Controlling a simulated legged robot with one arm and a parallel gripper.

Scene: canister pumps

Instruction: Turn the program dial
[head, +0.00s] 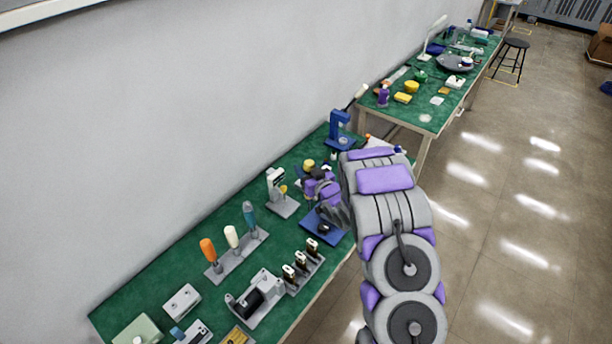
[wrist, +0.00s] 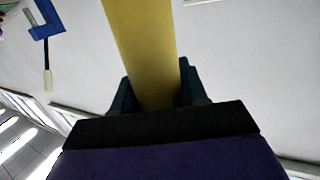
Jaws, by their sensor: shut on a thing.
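My gripper (head: 314,180) is over the near green bench in the head view, at the end of my grey and purple arm. In the wrist view, its two dark fingers (wrist: 157,85) are shut on a yellow bar-like thing (wrist: 142,45), which runs up out of the picture. I cannot tell whether this yellow thing is the program dial or part of it. No dial can be made out clearly in either view. My arm hides part of the bench around the gripper.
A blue stand (head: 339,132) is behind the gripper and a blue base (head: 324,228) is below it. A grey upright device (head: 279,192) is to the left. A rack with coloured handles (head: 237,254) and a grey fixture (head: 254,297) are nearer. The floor (head: 520,220) at right is clear.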

